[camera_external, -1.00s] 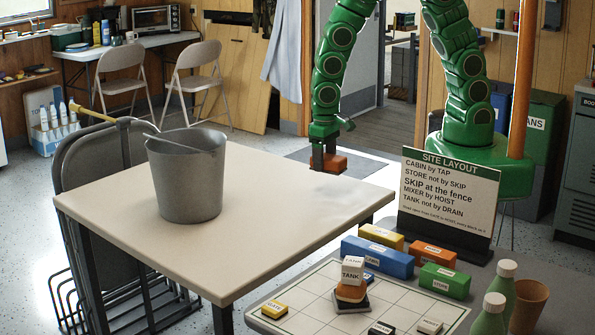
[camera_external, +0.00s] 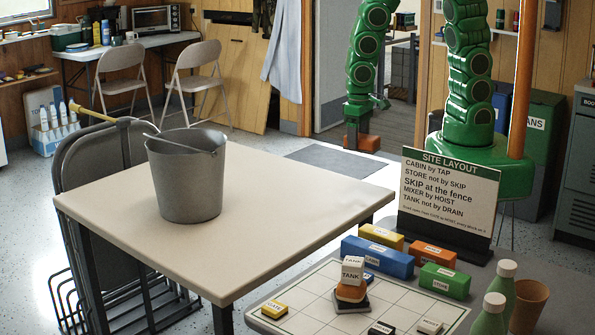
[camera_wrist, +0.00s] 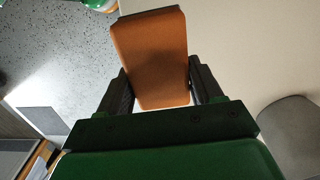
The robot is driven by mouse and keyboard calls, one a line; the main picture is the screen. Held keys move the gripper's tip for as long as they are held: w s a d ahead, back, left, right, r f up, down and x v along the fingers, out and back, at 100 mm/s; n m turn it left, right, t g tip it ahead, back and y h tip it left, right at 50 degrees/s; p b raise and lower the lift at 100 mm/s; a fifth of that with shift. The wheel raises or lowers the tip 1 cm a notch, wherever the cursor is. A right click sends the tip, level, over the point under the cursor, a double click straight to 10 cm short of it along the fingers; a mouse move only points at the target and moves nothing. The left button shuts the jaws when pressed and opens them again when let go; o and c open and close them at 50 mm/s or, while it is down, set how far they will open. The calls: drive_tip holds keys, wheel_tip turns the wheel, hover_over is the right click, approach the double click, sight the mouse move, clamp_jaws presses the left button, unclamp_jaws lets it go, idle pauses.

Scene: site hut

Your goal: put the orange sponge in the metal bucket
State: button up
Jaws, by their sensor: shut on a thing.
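The orange sponge (camera_external: 361,143) is held in my gripper (camera_external: 357,132), beyond the right rear corner of the light table, off its top in the external view. In the wrist view the sponge (camera_wrist: 150,60) sits between the two dark fingers of my gripper (camera_wrist: 160,82), which are shut on it. The grey metal bucket (camera_external: 184,178) stands upright on the left part of the table, its handle resting against the rim. Part of the bucket (camera_wrist: 292,138) shows at the right edge of the wrist view. The inside bottom of the bucket is hidden.
The light table top (camera_external: 290,205) is clear right of the bucket. A site layout sign (camera_external: 448,196) stands at the right. A lower front table holds coloured blocks (camera_external: 378,257), green bottles (camera_external: 492,315) and a brown cup (camera_external: 528,305). A dark folded chair (camera_external: 100,165) stands left of the table.

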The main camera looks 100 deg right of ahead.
drive_tip(key=w+a+r+m, duration=0.2)
drive_tip(key=w+r+m, duration=0.1)
drive_tip(key=w, duration=1.1)
drive_tip(key=w+a+r+m, duration=0.2)
drive_tip(key=w+r, duration=0.1)
drive_tip(key=w, duration=1.2)
drive_tip(key=w+a+r+m, duration=0.2)
drive_tip(key=w+r+m, duration=0.1)
drive_tip(key=w, duration=1.1)
drive_tip(key=w+a+f+n, duration=0.1)
drive_tip(key=w+f+n, duration=0.1)
drive_tip(key=f, duration=0.5)
drive_tip(key=w+f+n, duration=0.2)
drive_tip(key=f, duration=0.5)
drive_tip(key=w+a+f+n, duration=0.1)
drive_tip(key=f+n, duration=0.1)
drive_tip(key=f, duration=0.5)
drive_tip(key=shift+w+a+f, duration=0.1)
drive_tip(key=shift+w+a, duration=0.2)
drive_tip(key=shift+w, duration=0.1)
drive_tip(key=o, duration=1)
